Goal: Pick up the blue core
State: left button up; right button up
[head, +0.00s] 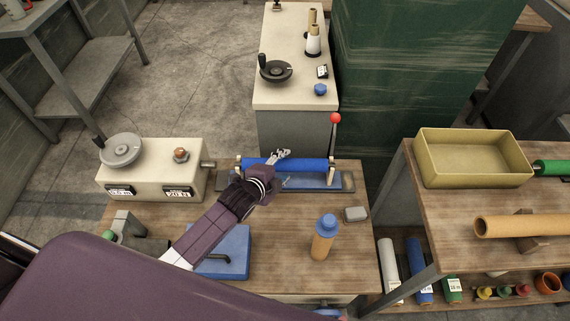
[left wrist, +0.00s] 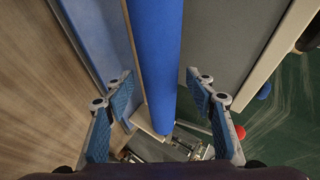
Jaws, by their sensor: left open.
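The blue core (head: 312,164) is a long blue roll lying level on a cradle with a blue base (head: 333,182), at the back of the wooden bench. My left gripper (head: 284,168) is over the core, near its middle. In the left wrist view the core (left wrist: 157,50) runs between the two spread fingers of the left gripper (left wrist: 162,92), with gaps on both sides. The gripper is open and holds nothing. It hides part of the core in the head view. My right gripper is not in view.
A red-knobbed lever (head: 335,118) rises by the core's right end. A blue-capped orange bottle (head: 323,238) and a small grey block (head: 355,214) stand on the bench. Another blue roll (head: 418,268) is below right.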

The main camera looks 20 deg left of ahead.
pick_arm(q)
jog(key=shift+w, duration=0.1)
jog(key=c, duration=1.2)
grip_shut()
